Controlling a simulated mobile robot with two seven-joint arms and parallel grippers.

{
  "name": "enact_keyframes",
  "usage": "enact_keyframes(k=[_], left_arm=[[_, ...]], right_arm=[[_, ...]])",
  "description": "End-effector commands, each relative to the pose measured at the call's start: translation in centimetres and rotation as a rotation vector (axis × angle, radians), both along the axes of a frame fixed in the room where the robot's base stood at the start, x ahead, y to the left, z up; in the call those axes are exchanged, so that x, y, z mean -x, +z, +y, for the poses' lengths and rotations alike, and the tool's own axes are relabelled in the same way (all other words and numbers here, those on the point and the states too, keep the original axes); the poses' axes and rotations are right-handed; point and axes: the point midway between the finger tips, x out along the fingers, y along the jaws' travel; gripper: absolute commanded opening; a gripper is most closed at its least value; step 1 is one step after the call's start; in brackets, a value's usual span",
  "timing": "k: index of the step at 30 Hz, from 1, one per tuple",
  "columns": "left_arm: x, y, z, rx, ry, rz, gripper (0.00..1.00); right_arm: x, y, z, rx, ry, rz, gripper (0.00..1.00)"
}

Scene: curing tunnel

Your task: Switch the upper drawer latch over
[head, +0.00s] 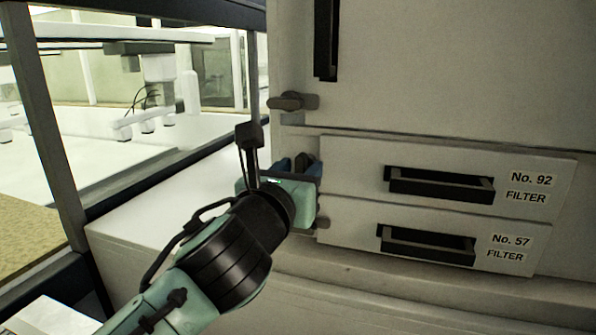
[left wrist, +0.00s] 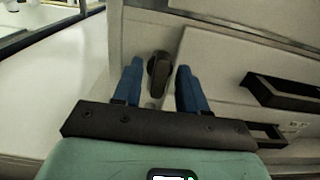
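The upper drawer (head: 350,178) is labelled No. 92 FILTER and is closed flush in the cabinet front. Its latch (left wrist: 158,68) shows in the left wrist view as a dark, rounded handle, roughly upright in that picture. My left gripper (head: 297,163) is at the drawer's left end and hides most of the latch in the head view. In the left wrist view its two blue fingers (left wrist: 160,78) are apart, one on each side of the latch, with visible gaps. I cannot tell whether they reach its depth. My right gripper is not in view.
Below is the drawer No. 57 (head: 350,228), its latch (head: 322,222) just under my gripper. Another latch (head: 293,101) sits above, by the door with a dark vertical handle (head: 326,40). A dark-framed tunnel opening (head: 60,150) lies at left. A pale ledge (head: 420,280) runs beneath the drawers.

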Motion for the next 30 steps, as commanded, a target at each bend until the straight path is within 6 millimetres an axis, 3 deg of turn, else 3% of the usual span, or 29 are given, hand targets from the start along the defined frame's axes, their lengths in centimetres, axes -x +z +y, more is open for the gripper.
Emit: enact_keyframes(k=[1,3,4,17,30], left_arm=[[0.02,0.00,0.01,0.000,0.000,0.000,0.26],[0.02,0.00,0.00,0.000,0.000,0.000,0.04],[0.02,0.01,0.00,0.000,0.000,0.000,0.00],[0.01,0.01,0.03,0.055,0.000,0.018,0.00],[-0.02,-0.01,0.12,0.385,0.001,0.125,0.00]], right_arm=[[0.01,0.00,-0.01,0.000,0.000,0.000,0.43],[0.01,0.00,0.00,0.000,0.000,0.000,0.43],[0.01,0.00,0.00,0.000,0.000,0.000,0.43],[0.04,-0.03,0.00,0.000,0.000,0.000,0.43],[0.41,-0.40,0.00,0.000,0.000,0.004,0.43]])
